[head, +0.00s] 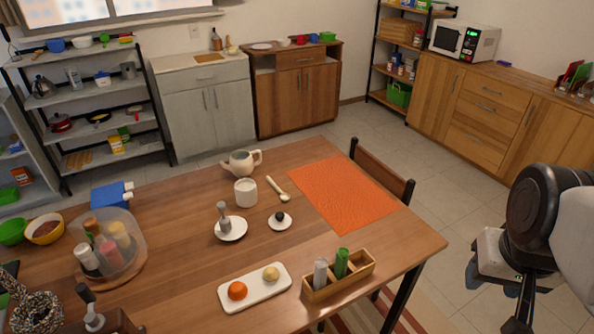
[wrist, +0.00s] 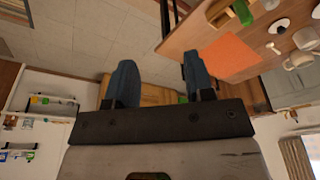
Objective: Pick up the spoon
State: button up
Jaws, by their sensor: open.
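The pale cream spoon (head: 278,190) lies on the wooden table (head: 190,205), just right of a white cup (head: 245,192) and left of the orange mat (head: 343,194). It shows small in the wrist view (wrist: 274,48), near the upper right. My gripper (wrist: 160,84) is open, its two blue-grey fingers apart with nothing between them. It is off to the right of the table, well away from the spoon. In the head view my arm is at the right edge.
In front are a small dish (head: 280,221), a white plate (head: 232,229), a long tray (head: 252,291) and a wooden box (head: 336,282) with dispensers. A chair (head: 381,168) stands at the table's right side. The orange mat is bare.

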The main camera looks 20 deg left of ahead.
jog(key=w+a+n, duration=0.2)
jog(key=w+a, duration=0.5)
jog(key=w, duration=0.5)
jog(key=w+a+f+n+g, duration=0.1)
jog(key=w+a, duration=0.5)
jog(key=w, duration=0.5)
jog(key=w+a+n, duration=0.2)
jog(key=w+a, duration=0.5)
jog(key=w, duration=0.5)
jog(key=w+a+f+n+g, duration=0.1)
jog(key=w+a+f, duration=0.5)
jog(key=a, duration=0.2)
jog(key=w+a+f+n, duration=0.2)
jog(key=w+a+f, duration=0.4)
jog(key=a, duration=0.3)
jog(key=shift+n+g, duration=0.3)
jog(key=shift+n, duration=0.6)
jog(key=w+a+f, duration=0.1)
jog(key=a+f, duration=0.4)
jog(key=w+a+f, duration=0.2)
jog(key=a+f, duration=0.3)
jog(key=a, duration=0.1)
jog(key=w+a+f, duration=0.2)
jog(key=a+f, duration=0.3)
jog(key=a, duration=0.1)
jog(key=shift+w, duration=0.2)
jog(key=shift+a+f, duration=0.25)
jog(key=shift+a, duration=0.05)
jog(key=shift+f, duration=0.1)
